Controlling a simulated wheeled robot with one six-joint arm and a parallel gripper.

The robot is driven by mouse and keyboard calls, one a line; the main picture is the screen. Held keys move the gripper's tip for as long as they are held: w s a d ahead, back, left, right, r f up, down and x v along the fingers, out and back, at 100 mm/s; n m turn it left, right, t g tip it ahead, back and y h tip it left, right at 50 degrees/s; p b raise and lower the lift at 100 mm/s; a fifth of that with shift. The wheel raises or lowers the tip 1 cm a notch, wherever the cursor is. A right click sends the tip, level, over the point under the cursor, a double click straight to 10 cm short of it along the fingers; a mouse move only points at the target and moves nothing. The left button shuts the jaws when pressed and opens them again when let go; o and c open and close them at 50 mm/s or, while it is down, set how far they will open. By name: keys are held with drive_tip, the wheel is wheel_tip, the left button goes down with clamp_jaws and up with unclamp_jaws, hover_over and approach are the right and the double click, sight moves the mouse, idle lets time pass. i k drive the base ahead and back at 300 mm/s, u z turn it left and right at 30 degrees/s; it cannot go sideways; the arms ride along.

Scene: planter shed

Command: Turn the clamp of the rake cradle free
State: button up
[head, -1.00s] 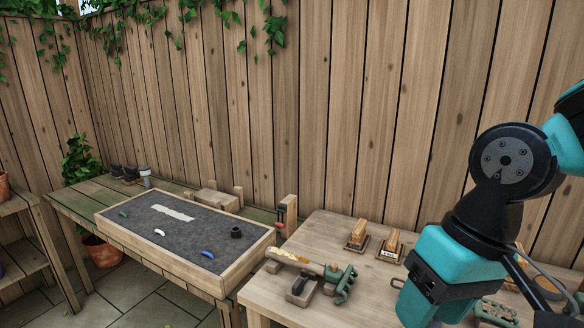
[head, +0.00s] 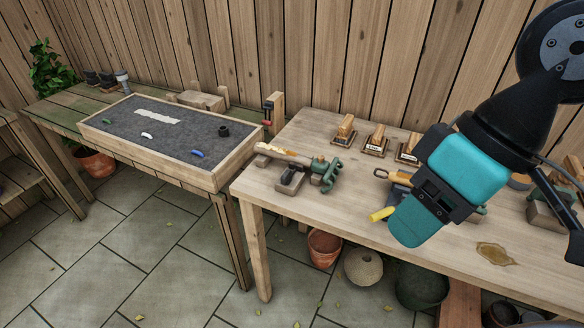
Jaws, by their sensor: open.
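The rake cradle (head: 289,185) is a dark low block near the left end of the right-hand workbench. A hand rake lies across it, with a pale wooden handle (head: 277,151) to the left and a green toothed head (head: 331,176) to the right. The clamp is too small to make out clearly. My gripper (head: 412,226) is the teal and black end of the arm, right of the rake and apart from it, over the bench. Its fingertips are hidden, and nothing shows held in it.
Several labelled wooden blocks (head: 376,138) stand along the back of the bench. A yellow piece (head: 381,214) shows beside the gripper, and other items are partly hidden behind the arm. A grey-topped tray (head: 90,124) stands on the left table. Pots stand under the bench. A stain (head: 495,254) marks the front right.

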sight(287, 178)
drive_tip(key=z, duration=0.05)
drive_tip(key=k, duration=0.65)
drive_tip(key=u, duration=0.5)
drive_tip(key=i, duration=1.55)
drive_tip(key=z, duration=0.75)
